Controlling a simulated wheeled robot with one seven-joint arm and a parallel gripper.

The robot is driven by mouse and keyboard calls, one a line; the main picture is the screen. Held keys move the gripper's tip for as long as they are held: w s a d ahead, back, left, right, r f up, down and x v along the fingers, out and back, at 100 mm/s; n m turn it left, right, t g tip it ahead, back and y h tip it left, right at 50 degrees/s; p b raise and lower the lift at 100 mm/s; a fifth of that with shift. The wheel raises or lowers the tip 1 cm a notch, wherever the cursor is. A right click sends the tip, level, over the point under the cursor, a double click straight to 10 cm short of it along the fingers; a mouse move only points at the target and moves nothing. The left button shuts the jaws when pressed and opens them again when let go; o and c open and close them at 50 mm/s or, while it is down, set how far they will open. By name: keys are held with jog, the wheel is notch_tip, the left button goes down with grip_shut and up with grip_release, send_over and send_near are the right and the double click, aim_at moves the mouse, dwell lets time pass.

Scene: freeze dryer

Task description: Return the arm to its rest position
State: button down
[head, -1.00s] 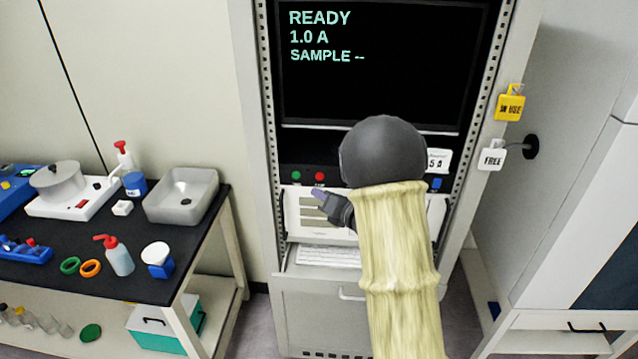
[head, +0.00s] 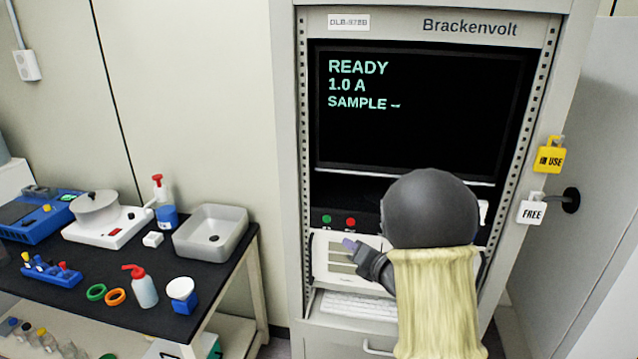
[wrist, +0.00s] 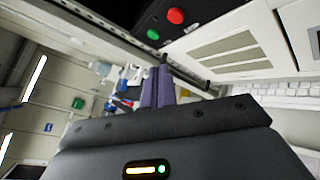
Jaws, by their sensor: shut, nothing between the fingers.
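My gripper (head: 350,244) is shut and empty in the head view, in front of the cabinet's lower panel, below the green and red buttons. Its purple fingers (wrist: 158,88) are together in the wrist view and point toward the bench side. My arm, with a dark round joint and a pale yellow sleeve, hides part of the cabinet's panel and keyboard. The cabinet (head: 432,28) has a dark screen (head: 430,120) reading READY, 1.0 A, SAMPLE --.
A black-topped bench (head: 215,268) at the left holds a grey basin (head: 211,232), a wash bottle (head: 145,290) and small labware. The keyboard (head: 352,305) is close below my gripper. IN USE (head: 550,158) and FREE (head: 531,211) tags hang at the cabinet's right.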

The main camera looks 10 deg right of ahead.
jog(key=s+f+m+g+h, duration=0.3)
jog(key=s+m+g, duration=0.3)
jog(key=s+m, duration=0.7)
jog(key=s+f+m+g+h, duration=0.2)
jog(key=s+m+g, duration=0.4)
jog(key=s+m, duration=0.7)
jog(key=m+h, duration=0.1)
jog(key=m, duration=0.5)
jog(key=shift+s+a+f+m+h+p, duration=0.2)
jog(key=shift+a+f+m+h+p, duration=0.1)
jog(key=shift+f+h+p, duration=0.1)
jog(key=shift+w, duration=0.2)
